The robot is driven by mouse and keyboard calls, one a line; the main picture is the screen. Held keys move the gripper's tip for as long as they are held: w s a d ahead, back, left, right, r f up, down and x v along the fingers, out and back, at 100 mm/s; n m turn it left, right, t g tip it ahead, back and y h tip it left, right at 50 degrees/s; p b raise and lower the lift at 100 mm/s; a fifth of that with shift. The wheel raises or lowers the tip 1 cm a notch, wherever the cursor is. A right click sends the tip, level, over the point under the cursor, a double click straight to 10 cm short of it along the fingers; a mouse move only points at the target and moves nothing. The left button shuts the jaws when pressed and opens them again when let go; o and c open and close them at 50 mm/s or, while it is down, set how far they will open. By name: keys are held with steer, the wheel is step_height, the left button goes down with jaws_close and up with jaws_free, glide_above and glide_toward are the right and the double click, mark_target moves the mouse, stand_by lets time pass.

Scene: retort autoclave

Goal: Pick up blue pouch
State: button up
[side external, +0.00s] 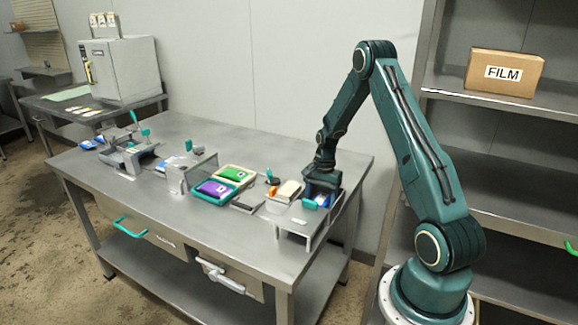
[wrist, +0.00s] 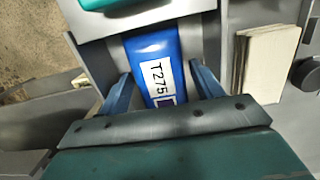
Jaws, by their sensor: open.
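The blue pouch (wrist: 148,47) with a white "T275" label lies in a grey metal holder, seen in the wrist view. In the side view a bit of the blue pouch (side external: 319,200) shows below my gripper at the right end of the table. My gripper (wrist: 163,88) is open, with one blue-grey finger on each side of the pouch. I cannot tell whether the fingers touch it. In the side view my gripper (side external: 322,185) points down over the holder and hides much of the pouch.
A green pouch (side external: 236,175) and a purple pouch (side external: 214,188) lie in trays to the left. A stack of pale cards (wrist: 268,58) stands close to the right of my gripper. The steel table (side external: 190,130) is clear toward the back. A FILM box (side external: 505,72) sits on the shelf.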

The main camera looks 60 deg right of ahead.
mark_target(320, 199)
steer(key=c, duration=0.8)
steer(key=shift+r, duration=0.15)
step_height(320, 199, up, 20)
steer(key=shift+f, duration=0.1)
steer(key=shift+c, duration=0.4)
stand_by(0.4)
